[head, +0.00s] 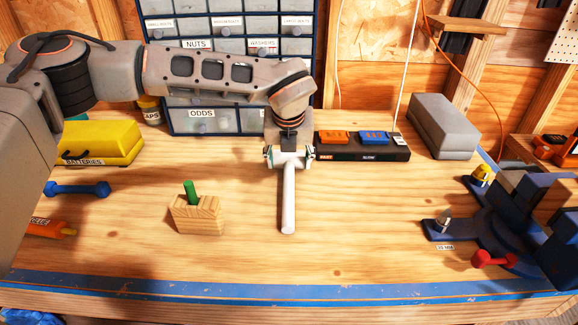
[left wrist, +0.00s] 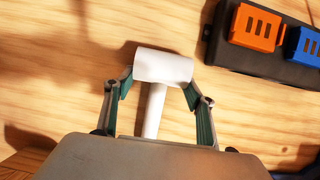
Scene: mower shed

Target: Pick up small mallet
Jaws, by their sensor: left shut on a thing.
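The small mallet (head: 288,200) is white, with a round handle pointing toward the bench's front edge. In the left wrist view its cylindrical head (left wrist: 163,67) sits between the fingertips, with the handle running back toward the palm. My left gripper (head: 288,156) points down over the middle of the bench and is shut on the mallet's head, one finger at each end. It also shows in the left wrist view (left wrist: 158,92). I cannot tell whether the mallet touches the bench. My right gripper is not in view.
A wooden block (head: 197,215) with a green peg stands left of the mallet. A black charger strip (head: 362,146) lies behind right. A blue vise-like fixture (head: 500,235) is at right, a blue dumbbell-shaped thing (head: 78,189) at left. The front middle of the bench is clear.

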